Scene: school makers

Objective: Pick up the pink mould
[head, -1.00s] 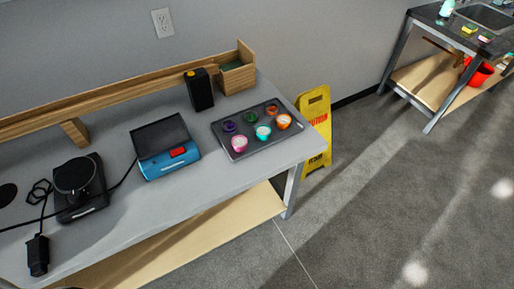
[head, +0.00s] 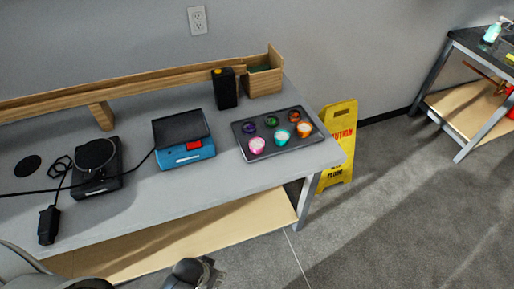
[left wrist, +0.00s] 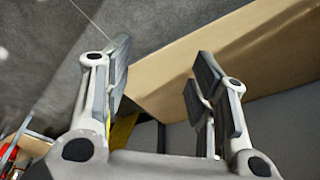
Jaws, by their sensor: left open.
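The pink mould (head: 257,146) sits at the front left of a dark tray (head: 285,149) on the grey table, among several other coloured moulds. My left gripper (left wrist: 160,85) is open and empty in the left wrist view, with its two fingers wide apart below the table level near the wooden lower shelf (left wrist: 185,50). In the head view, parts of my left arm show at the bottom left, low in front of the table and well away from the mould. My right gripper is not in view.
A blue device (head: 186,153) stands left of the tray, and a black box (head: 224,88) and wooden bin (head: 264,75) stand behind it. A yellow caution sign (head: 339,150) stands beside the table's right end.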

